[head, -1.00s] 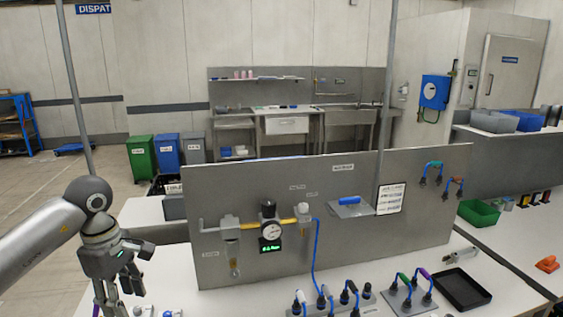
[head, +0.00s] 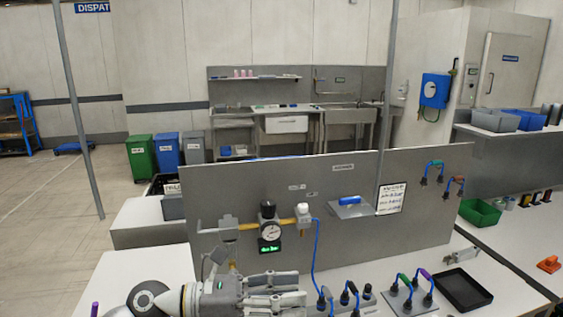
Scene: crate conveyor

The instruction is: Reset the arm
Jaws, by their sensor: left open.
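My left arm comes in low at the left front of the head view. Its left gripper (head: 297,289) lies sideways over the front of the white bench, with its fingers pointing right. The fingers are apart and hold nothing that I can see. The fingertips are just left of the blue-cabled connectors (head: 324,298) and in front of the grey panel (head: 400,232). The exact gap to the connectors cannot be told. My right gripper is not in view.
The upright panel carries a pressure gauge (head: 270,231), a blue hose (head: 315,255) and a blue-handled plate (head: 350,206). A black tray (head: 464,289), a green bin (head: 479,212) and an orange item (head: 548,263) are to the right.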

